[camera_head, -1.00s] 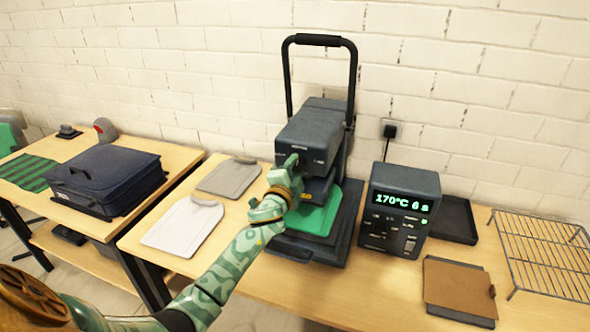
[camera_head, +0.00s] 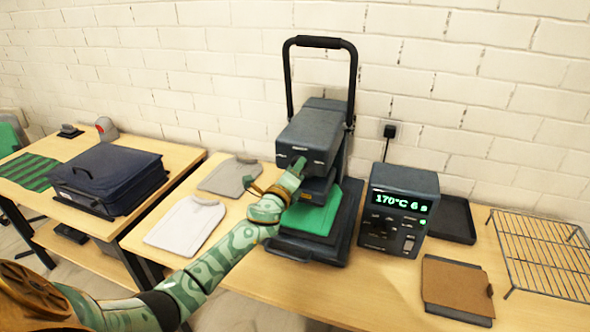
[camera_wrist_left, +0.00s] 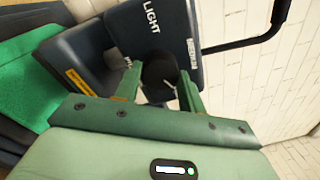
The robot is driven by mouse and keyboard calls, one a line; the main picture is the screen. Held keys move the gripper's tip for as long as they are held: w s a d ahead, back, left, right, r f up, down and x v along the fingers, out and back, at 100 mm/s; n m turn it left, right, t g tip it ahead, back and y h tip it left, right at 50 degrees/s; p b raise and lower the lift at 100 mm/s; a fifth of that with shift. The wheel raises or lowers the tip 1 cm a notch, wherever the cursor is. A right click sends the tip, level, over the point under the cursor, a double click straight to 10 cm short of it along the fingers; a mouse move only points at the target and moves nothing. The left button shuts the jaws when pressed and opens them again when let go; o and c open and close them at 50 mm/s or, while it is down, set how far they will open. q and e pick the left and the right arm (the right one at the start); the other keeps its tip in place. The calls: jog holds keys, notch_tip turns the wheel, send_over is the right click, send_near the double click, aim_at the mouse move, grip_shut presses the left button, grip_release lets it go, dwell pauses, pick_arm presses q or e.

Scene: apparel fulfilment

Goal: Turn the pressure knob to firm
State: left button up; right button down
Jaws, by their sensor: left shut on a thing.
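The heat press (camera_head: 312,132) stands on the table with its dark head above a green garment (camera_head: 315,218). My left gripper (camera_head: 298,166) is at the front face of the press head. In the left wrist view, the dark round pressure knob (camera_wrist_left: 158,70) sits between the two green fingers of the left gripper (camera_wrist_left: 160,84), which are shut on it. The word LIGHT shows on the face beside the knob, and a smaller label near it is too blurred to read. The knob's pointer cannot be made out. My right gripper is not in view.
A control box (camera_head: 400,210) with a lit 170°C display stands right of the press. A black tray (camera_head: 455,220), a wire rack (camera_head: 540,255) and a brown board (camera_head: 455,285) lie farther right. Grey shirts (camera_head: 185,225) lie to the left. The press's tall handle (camera_head: 318,42) rises behind.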

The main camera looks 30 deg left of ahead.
pick_arm(q)
jog(key=shift+f+m, duration=0.15)
jog(key=shift+m, duration=0.55)
jog(key=o, duration=1)
jog(key=shift+s, duration=0.1)
jog(key=s+d, duration=0.1)
jog(key=s, duration=0.4)
jog(key=s+d, duration=0.1)
jog(key=s, duration=0.4)
jog(key=s+d+p, duration=0.1)
jog(key=s, duration=0.5)
jog(key=shift+f, duration=0.25)
